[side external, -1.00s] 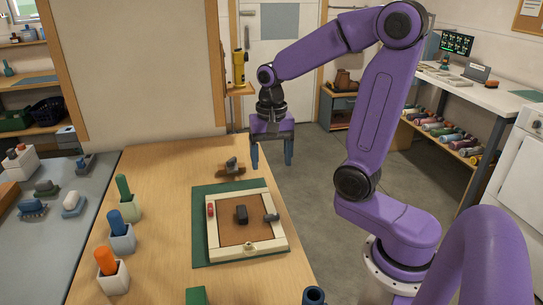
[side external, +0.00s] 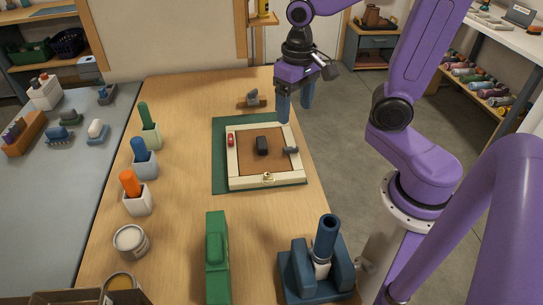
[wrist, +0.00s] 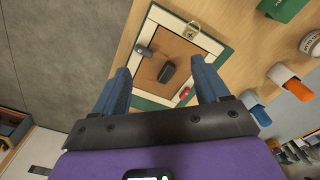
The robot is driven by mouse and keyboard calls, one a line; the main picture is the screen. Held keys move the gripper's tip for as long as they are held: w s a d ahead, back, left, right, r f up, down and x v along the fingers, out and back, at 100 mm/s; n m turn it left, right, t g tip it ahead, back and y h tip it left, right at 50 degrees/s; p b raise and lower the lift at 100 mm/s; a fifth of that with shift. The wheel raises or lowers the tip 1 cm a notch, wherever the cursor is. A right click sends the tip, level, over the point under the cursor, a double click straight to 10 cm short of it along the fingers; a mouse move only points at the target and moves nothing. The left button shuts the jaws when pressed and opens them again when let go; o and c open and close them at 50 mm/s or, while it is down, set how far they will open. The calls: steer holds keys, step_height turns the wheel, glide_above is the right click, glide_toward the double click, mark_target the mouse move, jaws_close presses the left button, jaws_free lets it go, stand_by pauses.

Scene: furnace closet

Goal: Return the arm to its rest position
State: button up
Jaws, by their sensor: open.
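My gripper (side external: 295,102) hangs with its two blue fingers pointing down, apart and with nothing between them. In the side view it appears near the table's right edge, beyond the far right corner of a framed wooden panel. In the wrist view my gripper (wrist: 160,66) has its fingers spread on either side, with the panel showing ahead between and beyond them. The panel's cream frame (side external: 232,155) lies on a green mat (side external: 219,170). A black block (side external: 262,146), a red piece (side external: 231,140), a grey handle (side external: 290,150) and a brass latch (side external: 268,178) are on it.
Holders with green, blue and orange handles (side external: 130,184) line the table's left side. A green block (side external: 216,255) and a blue stand with an upright tube (side external: 327,238) are at the front. A small grey tool (side external: 252,97) lies behind the mat. Floor is open to the right.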

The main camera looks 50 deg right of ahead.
steer(key=s+a+n, duration=0.2)
steer(key=s+n, duration=0.5)
steer(key=s+a+f+n, duration=0.1)
steer(key=s+a+n, duration=0.1)
steer(key=s+n, duration=0.5)
steer(key=shift+s+a+f, duration=0.15)
steer(key=shift+f, duration=0.1)
